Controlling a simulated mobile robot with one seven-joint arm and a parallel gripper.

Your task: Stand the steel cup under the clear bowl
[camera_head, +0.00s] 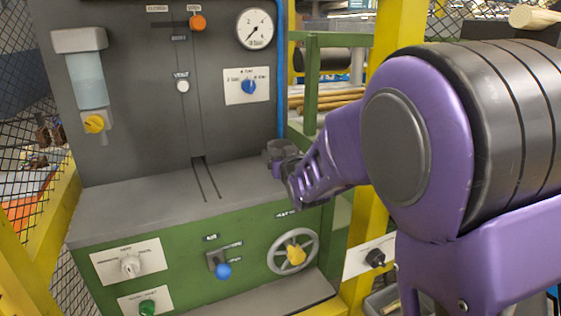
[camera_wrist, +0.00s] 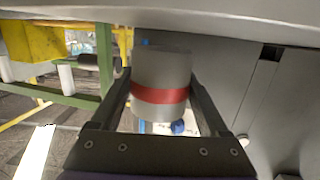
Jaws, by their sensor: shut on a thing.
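The steel cup (camera_wrist: 160,68), a grey cylinder with a red band, sits between the two fingers of my gripper (camera_wrist: 160,88) in the wrist view. My gripper is shut on it. In the head view my gripper (camera_head: 281,168) is at the right end of the grey ledge, and only a small grey part of the cup (camera_head: 278,148) shows. I cannot tell whether the cup touches the ledge. The clear bowl (camera_head: 88,78) is mounted under a grey cap on the panel at the far left, with a yellow knob below it.
The grey ledge (camera_head: 120,208) is bare below the bowl, with two dark slots (camera_head: 206,180) at its middle. A gauge (camera_head: 255,29), an orange knob (camera_head: 197,22) and a blue knob (camera_head: 249,86) are on the panel. A green post (camera_head: 312,85) and yellow column (camera_head: 395,60) stand right.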

